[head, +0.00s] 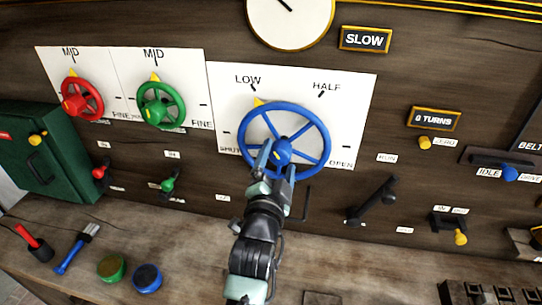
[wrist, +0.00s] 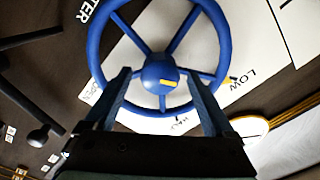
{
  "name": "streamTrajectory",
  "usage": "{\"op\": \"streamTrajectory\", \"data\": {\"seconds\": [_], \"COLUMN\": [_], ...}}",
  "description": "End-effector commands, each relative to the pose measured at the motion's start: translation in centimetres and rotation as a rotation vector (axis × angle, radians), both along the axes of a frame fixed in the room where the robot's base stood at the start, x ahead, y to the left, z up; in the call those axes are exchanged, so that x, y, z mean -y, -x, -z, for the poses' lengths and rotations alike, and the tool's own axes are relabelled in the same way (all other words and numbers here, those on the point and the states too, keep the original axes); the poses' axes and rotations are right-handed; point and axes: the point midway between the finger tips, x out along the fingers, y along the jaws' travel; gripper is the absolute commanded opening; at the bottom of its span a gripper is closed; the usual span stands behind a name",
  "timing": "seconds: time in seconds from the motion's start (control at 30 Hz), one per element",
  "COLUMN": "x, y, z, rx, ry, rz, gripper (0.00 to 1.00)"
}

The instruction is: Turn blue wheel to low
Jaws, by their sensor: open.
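The blue wheel (head: 283,148) is mounted on a white dial plate (head: 350,110) marked SHUT, LOW, HALF and OPEN. Its yellow pointer (head: 258,102) is at the upper left of the rim, just under the LOW mark (head: 248,80). My gripper (head: 276,164) is open in front of the lower half of the wheel. In the wrist view, its two fingers (wrist: 160,80) stand on either side of the wheel's hub (wrist: 158,70) with gaps between. Whether the fingers touch the spokes or rim I cannot tell. The fingers hide part of the lower rim.
A red wheel (head: 82,100) and a green wheel (head: 161,105) are to the left, both with pointers near MID. A black lever (head: 372,201) is below right of the blue wheel. A brush (head: 76,250) and green and blue pots (head: 147,278) are on the bench at left.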

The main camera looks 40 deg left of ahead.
Motion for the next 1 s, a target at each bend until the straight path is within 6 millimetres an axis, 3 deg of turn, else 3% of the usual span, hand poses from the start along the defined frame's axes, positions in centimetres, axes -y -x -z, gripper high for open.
{"op": "streamTrajectory", "data": {"seconds": [0.5,0.7,1.0], "x": [4.5,5.2,5.2], "y": [7.1,8.3,8.4], "z": [0.4,0.2,0.1], "rx": [0.001,-0.001,-0.001], "ry": [0.0,-0.001,-0.001], "rz": [-0.001,-0.001,-0.001], "gripper": [0.89,0.89,0.89]}}
